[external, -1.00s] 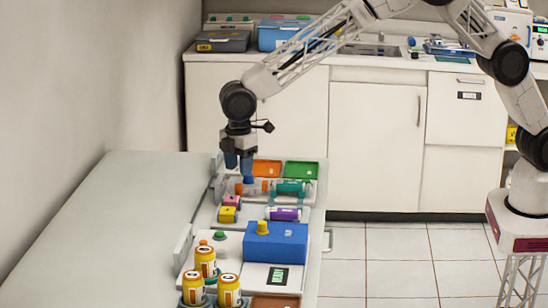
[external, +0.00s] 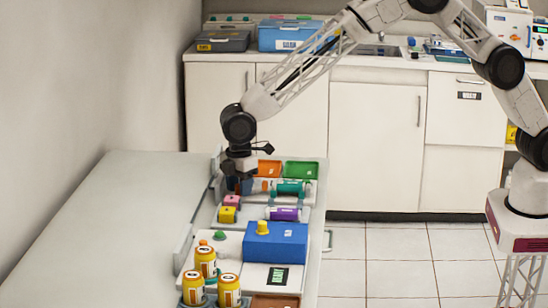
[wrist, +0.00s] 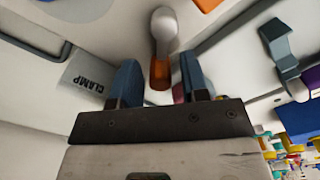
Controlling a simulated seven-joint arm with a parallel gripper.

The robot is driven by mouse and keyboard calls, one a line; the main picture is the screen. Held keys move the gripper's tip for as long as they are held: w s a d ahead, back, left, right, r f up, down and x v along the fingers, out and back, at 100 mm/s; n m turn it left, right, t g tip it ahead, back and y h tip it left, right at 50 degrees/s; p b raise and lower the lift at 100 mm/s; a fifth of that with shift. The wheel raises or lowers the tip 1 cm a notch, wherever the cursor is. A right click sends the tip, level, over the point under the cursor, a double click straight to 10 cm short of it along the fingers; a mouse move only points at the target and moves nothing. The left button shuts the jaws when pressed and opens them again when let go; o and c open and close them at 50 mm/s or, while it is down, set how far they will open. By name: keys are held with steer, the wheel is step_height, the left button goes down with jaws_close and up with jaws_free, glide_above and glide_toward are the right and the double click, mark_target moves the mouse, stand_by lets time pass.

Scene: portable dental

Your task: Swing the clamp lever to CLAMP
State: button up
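The clamp lever shows in the wrist view as a pale rounded arm with an orange end (wrist: 160,72). The grey CLAMP label (wrist: 88,78) is left of it on a pale surface. My gripper (wrist: 160,82) is open, one blue finger on each side of the orange end, with visible gaps. I cannot tell whether the end is at fingertip depth. In the external view my gripper (external: 240,186) points down at the far left part of the bench panel, and the lever is mostly hidden by it there.
Close by are an orange tray (external: 268,168), a green tray (external: 302,169), a teal cylinder (external: 290,187), pink (external: 231,200) and yellow (external: 227,215) blocks and a purple cylinder (external: 284,214). A blue box (external: 275,243) and yellow bottles (external: 205,262) stand nearer. The bench's left side is bare.

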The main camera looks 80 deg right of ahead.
jaws_close()
steer(key=shift+w+d+m, duration=0.1)
steer(key=shift+m, duration=0.2)
steer(key=m, duration=0.1)
steer(key=d+m, duration=0.1)
steer(key=m, duration=0.1)
steer(key=shift+w, duration=0.2)
steer(key=m, duration=0.2)
steer(key=d+m, duration=0.1)
steer(key=shift+w+d+m, duration=0.1)
steer(key=shift+m, duration=0.3)
steer(key=m, duration=0.1)
steer(key=d+m, duration=0.1)
steer(key=m, duration=0.1)
steer(key=shift+d+m, duration=0.1)
steer(key=shift+m, duration=0.2)
steer(key=shift+s+d+m, duration=0.15)
steer(key=shift+d+m, duration=0.05)
steer(key=shift+m, duration=0.55)
steer(key=shift+s+d+m, duration=0.15)
steer(key=shift+d+m, duration=0.05)
steer(key=shift+m, duration=0.55)
steer(key=shift+o, duration=0.8)
jaws_free()
